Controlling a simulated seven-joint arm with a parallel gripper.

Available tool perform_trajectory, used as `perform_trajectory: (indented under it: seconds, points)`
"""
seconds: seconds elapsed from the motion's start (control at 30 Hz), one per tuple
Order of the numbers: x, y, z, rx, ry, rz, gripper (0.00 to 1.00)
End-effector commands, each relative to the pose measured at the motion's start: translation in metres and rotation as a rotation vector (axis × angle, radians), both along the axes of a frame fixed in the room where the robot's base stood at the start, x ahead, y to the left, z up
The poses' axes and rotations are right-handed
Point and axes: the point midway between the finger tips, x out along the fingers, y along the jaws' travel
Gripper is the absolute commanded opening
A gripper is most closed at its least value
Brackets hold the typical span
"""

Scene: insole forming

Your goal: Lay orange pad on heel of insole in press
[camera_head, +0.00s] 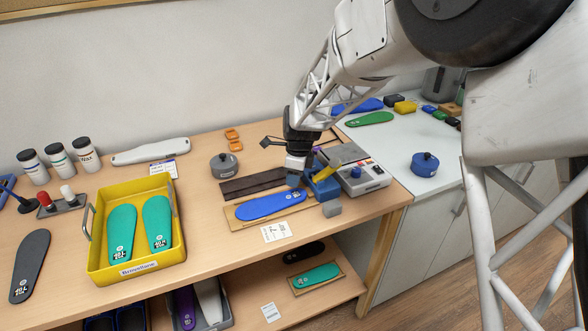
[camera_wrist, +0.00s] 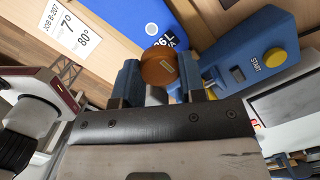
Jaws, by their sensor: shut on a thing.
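My gripper (camera_head: 295,178) is shut on a round orange-brown pad (camera_wrist: 159,69), which shows between the two fingers (camera_wrist: 160,82) in the wrist view. The pad is hidden in the head view. A blue insole (camera_head: 268,206) lies on a tan board below and left of my gripper. The insole's labelled end, on the right, is close to the gripper. In the wrist view the pad overlaps the edge of the blue insole (camera_wrist: 142,18) near its white lettering. I cannot tell whether the pad touches it. The blue press part with the START marking (camera_wrist: 250,68) is right beside the gripper.
A grey control box (camera_head: 362,180) stands right of the press. Two small orange pieces (camera_head: 232,134) and a grey round tin (camera_head: 224,165) lie behind the insole. A yellow tray (camera_head: 98,253) with two green insoles is at left. A white card (camera_head: 276,232) lies in front.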

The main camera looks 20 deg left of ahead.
Motion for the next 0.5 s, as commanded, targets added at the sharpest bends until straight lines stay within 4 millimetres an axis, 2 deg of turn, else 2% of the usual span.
perform_trajectory:
  seconds: [0.5]
  points:
    - [0.0,0.0,-0.039,0.0,0.0,-0.001,0.13]
